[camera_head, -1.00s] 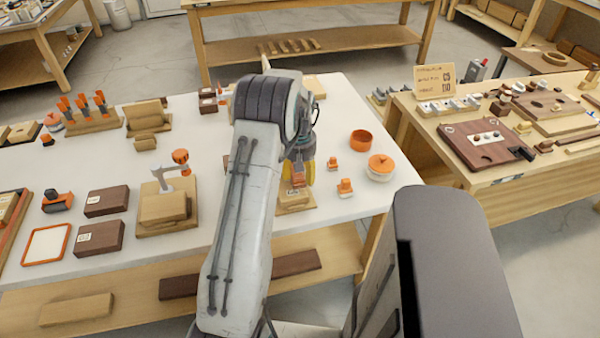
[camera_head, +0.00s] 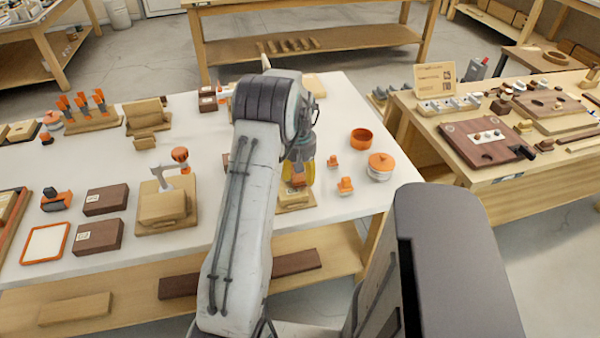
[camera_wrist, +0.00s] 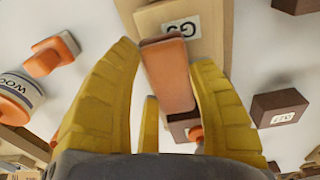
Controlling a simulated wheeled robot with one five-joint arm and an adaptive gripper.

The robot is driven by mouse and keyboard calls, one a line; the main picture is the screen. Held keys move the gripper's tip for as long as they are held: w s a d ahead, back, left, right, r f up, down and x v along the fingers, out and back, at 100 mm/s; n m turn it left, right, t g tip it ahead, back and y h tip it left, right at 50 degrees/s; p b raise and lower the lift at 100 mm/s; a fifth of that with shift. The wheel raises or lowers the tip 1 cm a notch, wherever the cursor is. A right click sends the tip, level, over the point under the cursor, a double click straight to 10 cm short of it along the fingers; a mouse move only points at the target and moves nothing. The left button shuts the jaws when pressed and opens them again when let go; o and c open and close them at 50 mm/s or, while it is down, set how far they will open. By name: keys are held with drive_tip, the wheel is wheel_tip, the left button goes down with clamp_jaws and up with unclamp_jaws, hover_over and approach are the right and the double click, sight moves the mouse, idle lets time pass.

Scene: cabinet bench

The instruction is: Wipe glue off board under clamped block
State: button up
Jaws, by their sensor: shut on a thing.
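My gripper (camera_wrist: 165,58) has yellow fingers closed around an orange-brown bar (camera_wrist: 168,80); its far end lies over or against a pale wooden piece (camera_wrist: 210,12) labelled G3. I cannot tell whether they touch. In the head view my gripper (camera_head: 300,174) is at a small wooden board (camera_head: 297,200) near the table's front edge, partly hidden by my arm. To the left, a wooden block (camera_head: 163,206) sits on a board (camera_head: 150,228) under a grey clamp with an orange knob (camera_head: 180,154). No glue can be made out.
Dark labelled blocks (camera_head: 99,235) and an orange-framed tray (camera_head: 45,243) lie at left. An orange-lidded jar (camera_head: 380,166), an orange bowl (camera_head: 361,138) and small orange pieces (camera_head: 345,186) stand right of my gripper.

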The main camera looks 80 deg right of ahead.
drive_tip(key=shift+f, duration=0.35)
drive_tip(key=shift+w, duration=0.15)
drive_tip(key=shift+w+a+r+b, duration=0.1)
drive_tip(key=shift+w+a+b, duration=0.15)
drive_tip(key=shift+w, duration=0.2)
drive_tip(key=shift+w+a+b, duration=0.15)
drive_tip(key=shift+w+b, duration=0.05)
drive_tip(key=shift+w, duration=0.25)
drive_tip(key=shift+w, duration=0.1)
drive_tip(key=shift+w+a+b, duration=0.3)
drive_tip(key=shift+w+a, duration=0.05)
drive_tip(key=shift+w, duration=0.45)
drive_tip(key=shift+s, duration=0.15)
drive_tip(key=shift+s+d, duration=0.2)
drive_tip(key=shift+s, duration=0.3)
drive_tip(key=shift+s+d, duration=0.15)
drive_tip(key=shift+s, duration=0.3)
drive_tip(key=shift+s, duration=0.1)
drive_tip(key=shift+s+d+p, duration=0.4)
drive_tip(key=shift+s+p, duration=0.05)
drive_tip(key=shift+s, duration=0.35)
